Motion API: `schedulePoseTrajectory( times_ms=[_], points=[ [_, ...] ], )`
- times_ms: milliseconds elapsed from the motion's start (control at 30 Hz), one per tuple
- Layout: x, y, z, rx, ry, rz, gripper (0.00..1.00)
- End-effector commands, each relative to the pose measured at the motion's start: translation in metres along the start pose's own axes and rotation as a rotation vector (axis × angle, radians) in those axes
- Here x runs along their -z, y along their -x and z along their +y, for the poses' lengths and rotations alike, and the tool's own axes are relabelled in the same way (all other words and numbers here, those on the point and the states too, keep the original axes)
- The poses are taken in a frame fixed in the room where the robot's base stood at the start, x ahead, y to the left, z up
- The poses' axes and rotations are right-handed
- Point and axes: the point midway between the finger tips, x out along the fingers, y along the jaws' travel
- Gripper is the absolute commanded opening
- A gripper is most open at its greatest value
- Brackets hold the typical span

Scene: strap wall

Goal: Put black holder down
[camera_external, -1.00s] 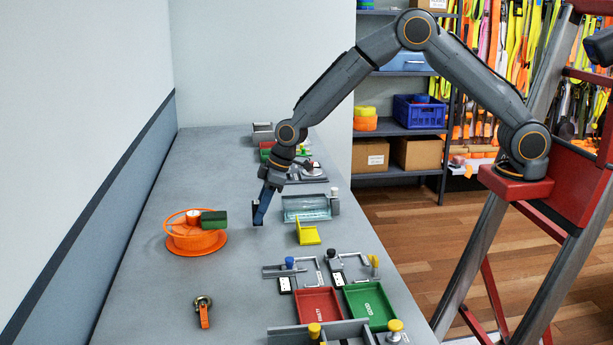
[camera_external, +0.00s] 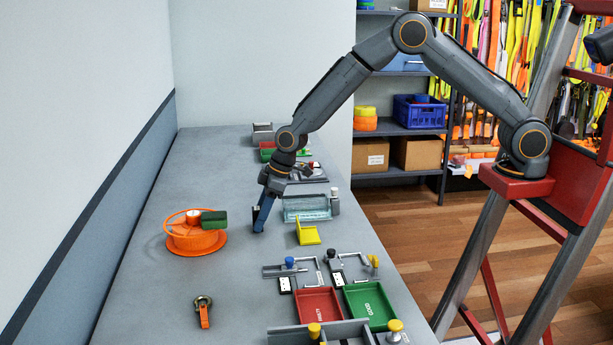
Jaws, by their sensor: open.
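My gripper (camera_external: 262,215) points down at the bench, left of the clear tray. Its blue-grey finger tip is at or just above the bench top. The jaws are open. A small dark upright piece, which looks like the black holder (camera_external: 256,212), shows just left of the finger. It appears to stand on the bench, and most of it is hidden behind the finger. I cannot tell whether the finger still touches it.
An orange reel (camera_external: 193,240) with a green block lies to the left. A clear tray (camera_external: 308,213) and a yellow bracket (camera_external: 307,233) are to the right. A ratchet buckle (camera_external: 203,309), red tray (camera_external: 318,306) and green tray (camera_external: 369,306) are nearer. Bare bench (camera_external: 240,275) lies between.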

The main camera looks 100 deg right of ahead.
Motion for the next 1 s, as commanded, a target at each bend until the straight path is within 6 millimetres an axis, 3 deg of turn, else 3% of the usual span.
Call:
schedulePoseTrajectory(
  times_ms=[167,700,900,1000],
  points=[
    [0.002,0.018,0.000,-0.001,0.001,0.003,0.42],
    [0.001,0.105,0.000,-0.001,-0.001,0.003,0.42],
    [-0.001,0.119,-0.001,0.000,0.000,-0.001,0.42],
    [-0.014,0.126,-0.015,0.005,0.002,-0.017,0.42]
  ],
)
